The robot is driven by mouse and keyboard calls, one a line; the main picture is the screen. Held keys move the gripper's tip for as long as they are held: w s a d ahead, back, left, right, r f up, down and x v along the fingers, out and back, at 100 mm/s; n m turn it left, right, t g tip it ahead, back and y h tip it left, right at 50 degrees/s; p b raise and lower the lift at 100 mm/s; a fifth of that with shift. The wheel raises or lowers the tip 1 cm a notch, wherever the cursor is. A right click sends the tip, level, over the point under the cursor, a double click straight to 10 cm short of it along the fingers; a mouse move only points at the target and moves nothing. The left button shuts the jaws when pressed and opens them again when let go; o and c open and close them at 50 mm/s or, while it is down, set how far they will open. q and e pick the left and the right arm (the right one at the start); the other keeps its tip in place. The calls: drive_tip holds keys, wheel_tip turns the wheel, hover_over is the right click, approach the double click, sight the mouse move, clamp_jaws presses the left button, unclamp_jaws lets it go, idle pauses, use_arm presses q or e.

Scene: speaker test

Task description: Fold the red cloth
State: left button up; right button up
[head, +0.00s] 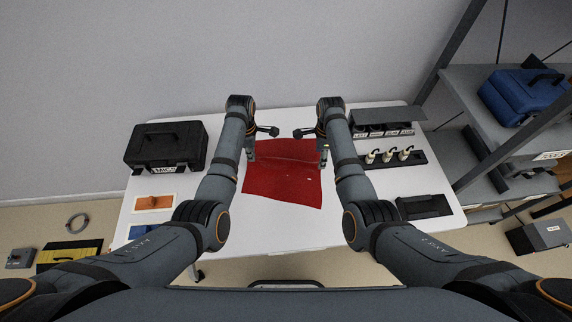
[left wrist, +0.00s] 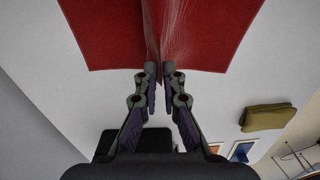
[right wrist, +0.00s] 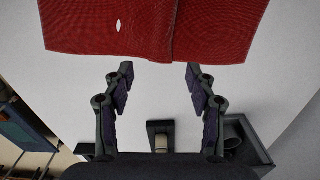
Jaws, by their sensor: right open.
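The red cloth (head: 283,185) lies on the white table (head: 285,225) between my arms, mostly flat with a low crease across its upper part. My left gripper (head: 251,152) is at the cloth's left edge. In the left wrist view its fingertips (left wrist: 160,72) are close together on a raised ridge of the cloth (left wrist: 100,40). My right gripper (head: 323,153) is at the cloth's upper right edge. In the right wrist view its fingers (right wrist: 160,75) are wide apart with nothing between them, and the cloth's edge (right wrist: 95,28) lies just beyond the tips.
A black case (head: 166,147) and an orange item (head: 154,202) on a white pad are left of the cloth. A dark rack (head: 386,130), a holder with light cylinders (head: 392,160) and a black tray (head: 424,207) are at right. The table front is clear.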

use_arm(q)
drive_tip(key=o, duration=1.6)
drive_tip(key=shift+o, duration=0.2)
wheel_tip(320, 180, up, 6)
drive_tip(key=p, duration=0.6)
drive_tip(key=shift+f, duration=0.2)
use_arm(e)
wheel_tip(320, 180, up, 6)
